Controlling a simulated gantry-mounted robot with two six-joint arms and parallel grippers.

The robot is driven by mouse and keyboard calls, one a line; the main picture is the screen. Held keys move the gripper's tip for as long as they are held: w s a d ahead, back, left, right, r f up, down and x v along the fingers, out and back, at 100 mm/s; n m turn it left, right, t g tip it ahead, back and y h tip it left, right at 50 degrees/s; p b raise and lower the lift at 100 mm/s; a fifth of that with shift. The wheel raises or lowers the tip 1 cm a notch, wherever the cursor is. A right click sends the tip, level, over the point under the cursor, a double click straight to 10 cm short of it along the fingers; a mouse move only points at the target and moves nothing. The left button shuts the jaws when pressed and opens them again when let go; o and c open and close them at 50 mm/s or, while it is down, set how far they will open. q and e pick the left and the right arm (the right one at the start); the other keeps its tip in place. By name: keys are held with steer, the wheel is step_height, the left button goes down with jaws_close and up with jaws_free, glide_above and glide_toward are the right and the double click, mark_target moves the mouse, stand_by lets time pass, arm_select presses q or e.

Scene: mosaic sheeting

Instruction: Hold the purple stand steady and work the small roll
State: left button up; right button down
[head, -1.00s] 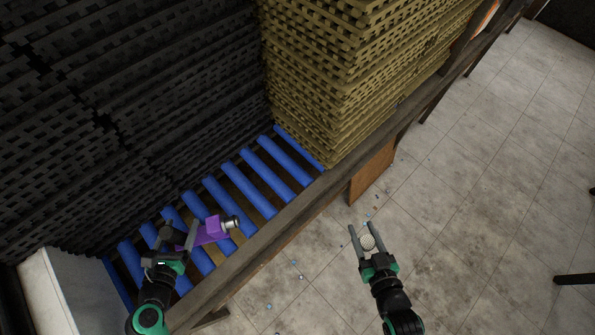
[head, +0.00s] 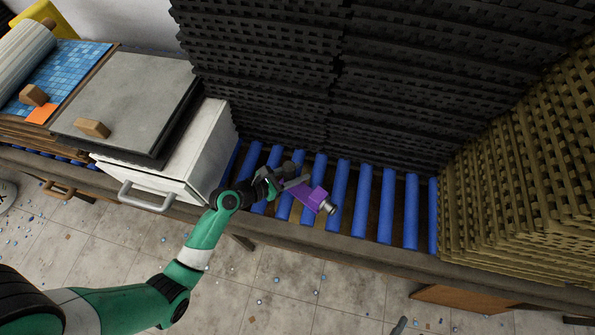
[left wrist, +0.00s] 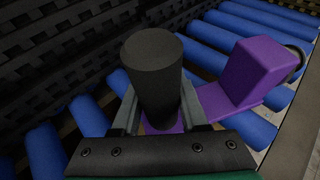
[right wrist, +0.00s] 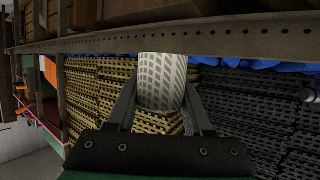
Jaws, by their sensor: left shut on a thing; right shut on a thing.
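The purple stand (head: 310,197), with a metal piece at its end, is over the blue rollers in the head view. My left gripper (head: 285,184) is shut on it. In the left wrist view, a black cylinder (left wrist: 152,75) rises between the fingers, and the stand's purple block (left wrist: 255,72) is to its right. The small roll (right wrist: 162,80), whitish with a tread-like pattern, is between the fingers of my right gripper (right wrist: 163,95), shut on it. In the head view the roll is hidden; only a grey tip shows at the bottom edge.
Blue rollers (head: 387,205) run along the bench behind a front rail (head: 350,252). Black lattice stacks (head: 400,90) stand behind, tan ones (head: 530,170) at right. A white drawer unit (head: 160,180) is left of the stand. The tiled floor in front is open, with scattered chips.

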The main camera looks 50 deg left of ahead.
arm_select(q)
jaws_close()
steer(key=o, duration=1)
jaws_free()
steer(key=v, duration=0.7)
steer(key=shift+s+r, duration=0.1)
steer(key=shift+s, duration=0.15)
